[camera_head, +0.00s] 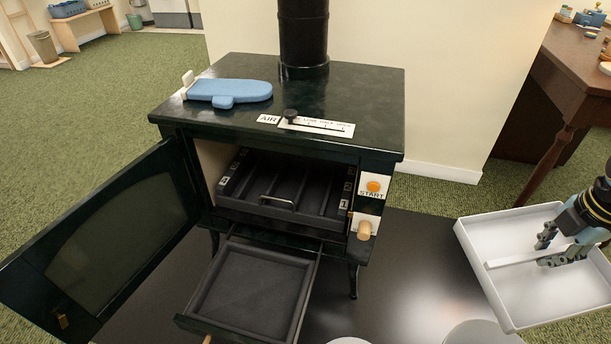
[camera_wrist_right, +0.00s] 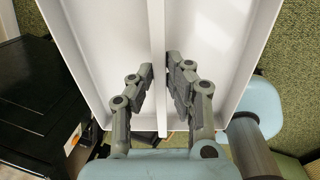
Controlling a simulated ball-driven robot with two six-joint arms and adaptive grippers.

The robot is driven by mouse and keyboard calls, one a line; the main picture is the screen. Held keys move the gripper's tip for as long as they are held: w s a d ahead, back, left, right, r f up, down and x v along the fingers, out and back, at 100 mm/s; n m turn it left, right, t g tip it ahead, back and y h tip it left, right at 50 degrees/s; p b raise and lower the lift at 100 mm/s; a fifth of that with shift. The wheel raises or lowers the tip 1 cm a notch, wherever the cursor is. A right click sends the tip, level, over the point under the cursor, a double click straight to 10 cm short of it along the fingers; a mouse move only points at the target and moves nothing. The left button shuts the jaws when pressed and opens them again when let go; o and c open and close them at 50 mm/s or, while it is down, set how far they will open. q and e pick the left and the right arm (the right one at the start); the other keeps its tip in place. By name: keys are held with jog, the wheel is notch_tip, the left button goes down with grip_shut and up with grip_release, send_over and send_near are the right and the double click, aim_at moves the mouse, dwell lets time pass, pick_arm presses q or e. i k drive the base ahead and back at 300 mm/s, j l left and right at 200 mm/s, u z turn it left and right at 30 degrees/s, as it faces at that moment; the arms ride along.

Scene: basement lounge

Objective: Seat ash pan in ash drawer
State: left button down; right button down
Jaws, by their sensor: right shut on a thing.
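The ash pan (camera_head: 520,285) is a white, shallow rectangular tray with a raised bar across its middle. My right gripper (camera_head: 562,252) is shut on that bar and holds the pan to the right of the stove, slightly tilted. In the right wrist view the fingers of the right gripper (camera_wrist_right: 160,92) stand on either side of the bar of the ash pan (camera_wrist_right: 110,40). The ash drawer (camera_head: 255,285) is pulled out below the stove's firebox. Its dark recessed floor looks empty. My left gripper is not in view.
The dark green stove (camera_head: 370,90) has its glass door (camera_head: 110,240) swung open to the left. A blue mitt (camera_head: 230,90) lies on its top. A black grate tray with a handle (camera_head: 290,185) sits in the firebox. A wooden desk (camera_head: 580,75) stands at right.

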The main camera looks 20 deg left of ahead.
aim_at(254, 293)
jog(key=k+j+z, duration=0.1)
jog(key=j, duration=0.3)
jog(key=k+j+z, duration=0.1)
jog(key=k+j, duration=0.2)
jog(key=k+j+z, duration=0.1)
jog(key=k+j, duration=0.15)
jog(key=j, duration=0.25)
jog(key=k+j+z, duration=0.1)
jog(key=k+j, duration=0.15)
jog(key=j, duration=0.15)
jog(key=i+j+z, duration=0.15)
jog(key=j, duration=0.7)
jog(key=j+z, duration=0.2)
jog(key=j, duration=0.65)
jog(key=i+j, duration=0.2)
jog(key=j, duration=0.2)
jog(key=i+j+z, duration=0.1)
jog(key=i+j, duration=0.15)
jog(key=j, duration=0.1)
